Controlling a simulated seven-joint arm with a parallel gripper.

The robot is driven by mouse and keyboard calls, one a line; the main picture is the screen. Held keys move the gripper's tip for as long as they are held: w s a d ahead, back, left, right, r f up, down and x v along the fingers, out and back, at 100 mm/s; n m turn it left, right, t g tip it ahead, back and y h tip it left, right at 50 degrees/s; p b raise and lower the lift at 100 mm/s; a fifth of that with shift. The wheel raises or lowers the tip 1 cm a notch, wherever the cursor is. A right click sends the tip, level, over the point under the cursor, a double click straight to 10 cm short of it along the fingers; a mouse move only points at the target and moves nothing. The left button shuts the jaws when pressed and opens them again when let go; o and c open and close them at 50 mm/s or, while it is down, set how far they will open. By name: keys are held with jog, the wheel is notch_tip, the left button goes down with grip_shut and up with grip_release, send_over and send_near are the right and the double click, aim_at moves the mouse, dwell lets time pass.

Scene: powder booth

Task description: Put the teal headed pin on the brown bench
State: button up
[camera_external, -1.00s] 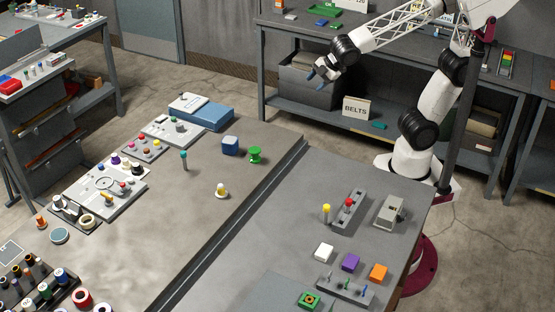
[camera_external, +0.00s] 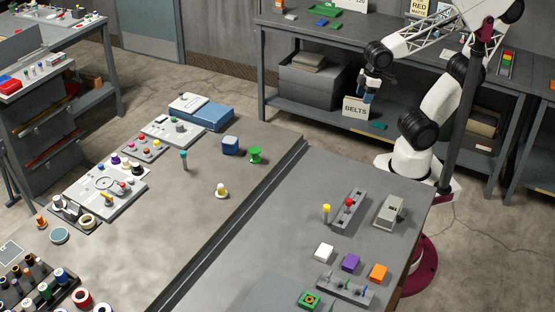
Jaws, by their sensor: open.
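The teal headed pin (camera_external: 184,160) stands upright on the left bench top (camera_external: 205,245), near its middle, with its teal head up. This left top looks brownish grey, and the right bench top (camera_external: 290,240) beside it looks greyer; I cannot tell for sure which one is the brown bench. My gripper (camera_external: 366,105) points down in front of the back shelving, far to the right of the pin and well apart from it. It is open and small in view, and I see nothing held in it.
A dark gap (camera_external: 225,230) runs between the tops. The left top's front middle is clear.

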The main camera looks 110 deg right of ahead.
jog(key=shift+w, duration=0.15)
jog(key=w+d+r+n+h, duration=0.1)
jog(key=w+d+n+h, duration=0.2)
jog(key=w, duration=0.6)
jog(key=w+d+r+n+h, duration=0.1)
jog(key=w+d+n+h, duration=0.25)
jog(key=w, duration=0.65)
jog(key=n+t+h, duration=0.6)
jog(key=n, duration=0.8)
send_over(184, 161)
jog(key=s+d, duration=0.4)
jog(key=s, duration=1.4)
notch_tip(184, 161, down, 9)
jog(key=w+a+f+n+t, duration=0.2)
jog(key=w+f, duration=0.1)
jog(key=w, duration=0.1)
jog(key=w+a+f+n+t+y, duration=0.1)
jog(key=w+a+f+n+t, duration=0.1)
jog(key=w+f+n, duration=0.1)
jog(key=w+a+f+n+t, duration=0.1)
jog(key=w+a+f+n, duration=0.1)
jog(key=w, duration=0.4)
jog(key=shift+a+f+n+t+y, duration=0.2)
jog(key=shift+f+n, duration=0.15)
jog(key=shift+f, duration=0.2)
jog(key=shift+a+f+n+t+y, duration=0.2)
jog(key=shift+f+n, duration=0.1)
jog(key=shift+f, duration=0.25)
jog(key=shift+x, duration=1.3)
jog(key=shift+d, duration=0.1)
